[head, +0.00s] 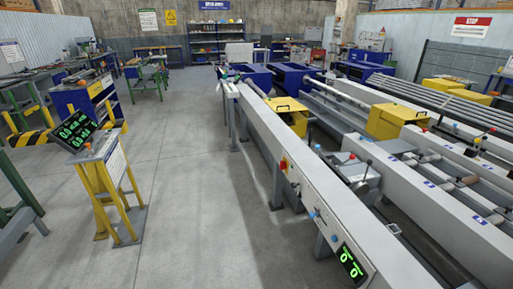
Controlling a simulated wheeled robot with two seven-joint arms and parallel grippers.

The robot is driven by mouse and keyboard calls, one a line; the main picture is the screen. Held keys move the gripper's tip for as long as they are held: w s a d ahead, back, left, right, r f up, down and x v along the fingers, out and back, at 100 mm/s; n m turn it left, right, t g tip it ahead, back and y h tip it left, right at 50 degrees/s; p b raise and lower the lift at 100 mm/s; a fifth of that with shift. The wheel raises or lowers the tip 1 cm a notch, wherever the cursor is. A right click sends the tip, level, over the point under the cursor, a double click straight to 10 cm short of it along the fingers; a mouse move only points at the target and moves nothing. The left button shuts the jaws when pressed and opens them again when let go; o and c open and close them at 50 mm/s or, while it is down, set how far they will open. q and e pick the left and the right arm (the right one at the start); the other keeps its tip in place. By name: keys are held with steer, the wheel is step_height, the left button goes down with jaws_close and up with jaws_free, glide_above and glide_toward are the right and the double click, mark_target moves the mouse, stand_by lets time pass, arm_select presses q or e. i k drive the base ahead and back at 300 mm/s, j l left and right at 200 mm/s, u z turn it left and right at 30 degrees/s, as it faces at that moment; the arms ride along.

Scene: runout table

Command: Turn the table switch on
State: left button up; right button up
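The long grey runout table (300,170) runs from the back middle to the front right. On its near side face is a small yellow and red switch (285,164), too small to tell its position. I cannot tell which control is the table switch. Neither of my grippers is in view.
A yellow stand (112,190) with a tilted display (75,130) stands on the left. Open concrete floor (190,160) lies between it and the runout table. Yellow machine housings (396,121) and pipes (430,97) are on the right. Shelves (215,40) and workbenches stand at the back.

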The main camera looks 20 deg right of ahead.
mark_target(283, 165)
steer(key=i+z, duration=0.35)
steer(key=i+j+z, duration=0.55)
steer(key=i+z, duration=0.2)
steer(key=i, duration=0.05)
